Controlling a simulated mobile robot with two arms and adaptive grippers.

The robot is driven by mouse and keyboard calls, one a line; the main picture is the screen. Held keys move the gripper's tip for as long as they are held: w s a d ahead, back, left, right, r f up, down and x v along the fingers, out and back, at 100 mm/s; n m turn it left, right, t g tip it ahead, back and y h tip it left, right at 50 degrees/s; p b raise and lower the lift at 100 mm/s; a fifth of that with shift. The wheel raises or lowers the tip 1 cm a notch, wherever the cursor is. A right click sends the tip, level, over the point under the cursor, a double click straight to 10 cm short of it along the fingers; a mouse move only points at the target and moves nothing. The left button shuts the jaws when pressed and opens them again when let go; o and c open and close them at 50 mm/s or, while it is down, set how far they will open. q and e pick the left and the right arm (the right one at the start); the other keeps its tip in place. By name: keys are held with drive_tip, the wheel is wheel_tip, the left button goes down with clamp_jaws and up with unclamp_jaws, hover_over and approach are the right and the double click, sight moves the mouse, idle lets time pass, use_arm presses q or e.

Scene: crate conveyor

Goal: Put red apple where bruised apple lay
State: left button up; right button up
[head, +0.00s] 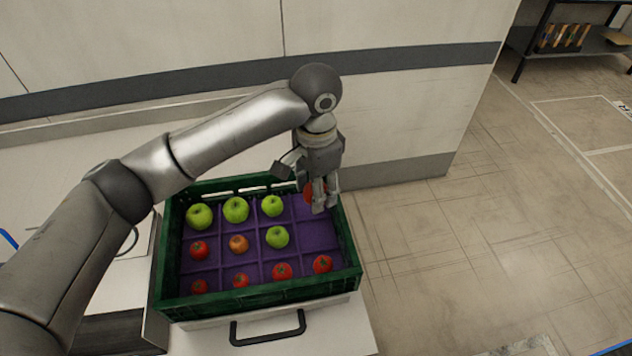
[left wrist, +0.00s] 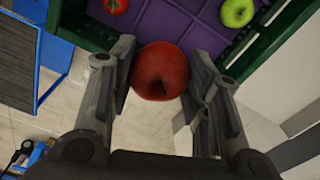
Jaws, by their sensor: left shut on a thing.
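My left gripper (head: 322,196) is shut on a red apple (left wrist: 160,70), above the back right corner of the green crate (head: 262,299). In the head view the fingers partly cover the red apple (head: 308,194). The crate holds a purple divided tray (head: 312,238). Its back row has green apples (head: 236,209) from the left, and its right end, partly behind my gripper, looks bare. The middle row has a red fruit, an orange fruit (head: 238,244) and a green apple (head: 277,237); its right compartment looks empty. No bruised apple can be made out. My right gripper is not in view.
The front row holds several red fruits with green tops (head: 322,264). The crate stands on a white surface with a black handle (head: 268,328) in front. A pale wall (head: 400,110) rises behind. Open floor (head: 480,240) lies to the right, with a shelf (head: 575,40) far back.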

use_arm(q)
wheel_tip(320, 180, down, 3)
drive_tip(key=shift+r+b, duration=0.1)
drive_tip(key=shift+b, duration=0.85)
drive_tip(key=shift+w+f+b, duration=0.15)
drive_tip(key=shift+f+b, duration=0.35)
drive_tip(key=shift+b, duration=0.05)
drive_tip(key=shift+w+f+b, duration=0.15)
drive_tip(key=shift+f+b, duration=0.35)
wheel_tip(320, 180, down, 7)
drive_tip(key=shift+s+f+b, duration=0.1)
drive_tip(key=shift+f+b, duration=0.1)
drive_tip(key=shift+b, duration=0.25)
drive_tip(key=shift+f, duration=0.95)
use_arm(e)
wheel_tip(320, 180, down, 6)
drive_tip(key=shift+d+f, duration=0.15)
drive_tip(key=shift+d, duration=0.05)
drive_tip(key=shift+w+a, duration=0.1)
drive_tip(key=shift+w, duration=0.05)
